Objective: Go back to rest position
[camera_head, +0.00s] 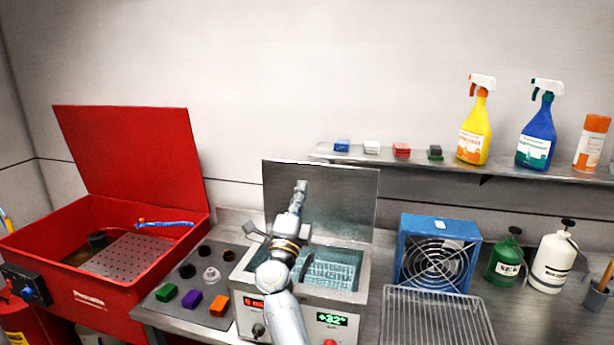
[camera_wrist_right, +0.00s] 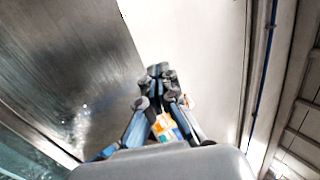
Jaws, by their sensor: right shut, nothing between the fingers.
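My right arm rises from the bottom middle of the head view, in front of an open-lidded metal bath. My right gripper (camera_head: 300,190) points up in front of the raised steel lid (camera_head: 340,205). It also shows in the right wrist view (camera_wrist_right: 158,72), where its fingertips are together with nothing held. My left gripper is not in view. The bath (camera_head: 355,298) has a wire basket (camera_head: 330,268) inside, partly hidden by my arm, and a lit display (camera_head: 331,319).
A red open-lidded parts washer (camera_head: 130,150) stands left. A grey mat (camera_head: 205,318) holds coloured blocks and round parts. A blue fan unit (camera_head: 409,250) and wire rack (camera_head: 435,315) stand right. A wall shelf (camera_head: 400,163) bears small blocks and spray bottles.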

